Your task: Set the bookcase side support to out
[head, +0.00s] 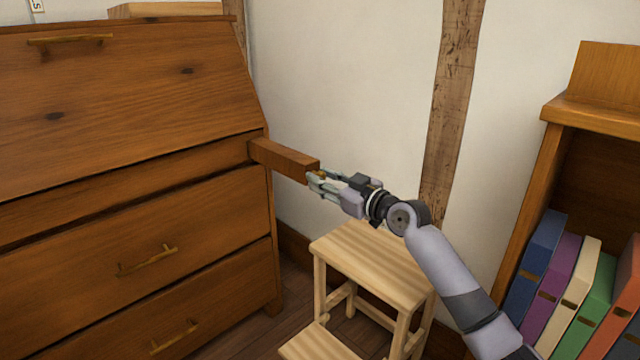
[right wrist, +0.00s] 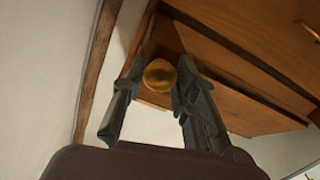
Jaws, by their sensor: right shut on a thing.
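The side support (head: 283,158) is a brown wooden bar. It sticks out from the right front edge of the drop-front bureau (head: 130,105), just under the slanted lid. My right gripper (head: 316,181) is at the bar's outer end, shut on its small brass knob (head: 322,174). In the right wrist view the round knob (right wrist: 160,75) sits between the two dark fingers of the right gripper (right wrist: 157,90). The bar's inner end is hidden inside the bureau. My left gripper is not in view.
A light wooden step stool (head: 370,262) stands on the floor below my right arm. A bookcase (head: 590,112) with several coloured binders (head: 562,290) is at the right. Drawers with brass handles (head: 147,260) are below the lid. A white wall with timber posts is behind.

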